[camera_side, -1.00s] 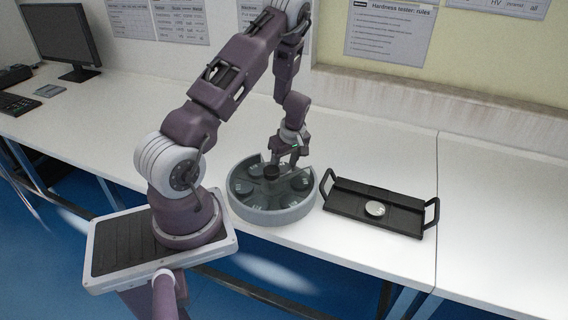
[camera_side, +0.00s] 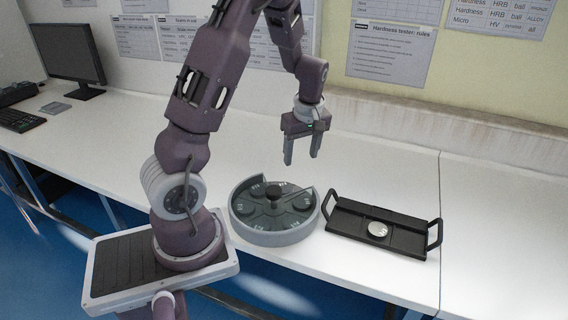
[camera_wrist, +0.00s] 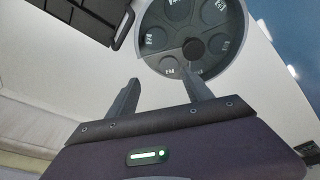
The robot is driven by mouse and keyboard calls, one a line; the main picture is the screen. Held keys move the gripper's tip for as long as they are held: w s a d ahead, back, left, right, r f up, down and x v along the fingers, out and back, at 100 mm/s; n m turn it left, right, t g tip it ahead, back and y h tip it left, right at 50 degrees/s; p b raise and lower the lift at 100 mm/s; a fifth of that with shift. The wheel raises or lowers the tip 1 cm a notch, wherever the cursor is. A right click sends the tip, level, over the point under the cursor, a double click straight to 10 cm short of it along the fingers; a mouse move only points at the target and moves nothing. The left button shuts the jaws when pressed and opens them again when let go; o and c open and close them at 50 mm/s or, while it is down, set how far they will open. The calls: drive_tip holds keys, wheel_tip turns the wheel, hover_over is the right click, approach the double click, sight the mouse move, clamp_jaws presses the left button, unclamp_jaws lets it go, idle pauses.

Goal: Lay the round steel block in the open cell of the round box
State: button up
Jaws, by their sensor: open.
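The round steel block (camera_side: 377,229) lies flat on a black tray (camera_side: 345,224) to the right of the round box. The round grey box (camera_side: 270,238) stands on the bench and has a dark cover with a black centre knob (camera_side: 273,191). The box also shows in the wrist view (camera_wrist: 237,58). My gripper (camera_side: 302,160) is open and empty, pointing down above the back right of the box. In the wrist view its fingers (camera_wrist: 160,80) stand apart with nothing between them.
The tray has raised handles (camera_side: 435,233) at both ends, and part of it shows in the wrist view (camera_wrist: 97,25). A monitor (camera_side: 70,55) and keyboard (camera_side: 18,119) stand at the far left. The white bench is clear behind the box and right of the tray.

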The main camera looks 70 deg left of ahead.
drive_tip(key=s+d+r+m+t+h, duration=0.25)
drive_tip(key=d+r+m, duration=0.35)
drive_tip(key=d+r, duration=0.55)
drive_tip(key=s+d+r+m+t, duration=0.1)
drive_tip(key=s+d+r+m, duration=0.2)
drive_tip(key=s+d+m, duration=0.3)
drive_tip(key=s+d+r+m+t, duration=0.2)
drive_tip(key=s+d+m, duration=0.4)
drive_tip(key=s, duration=0.2)
drive_tip(key=shift+d+r+m, duration=0.15)
drive_tip(key=shift+r+m, duration=0.15)
drive_tip(key=shift+r, duration=0.1)
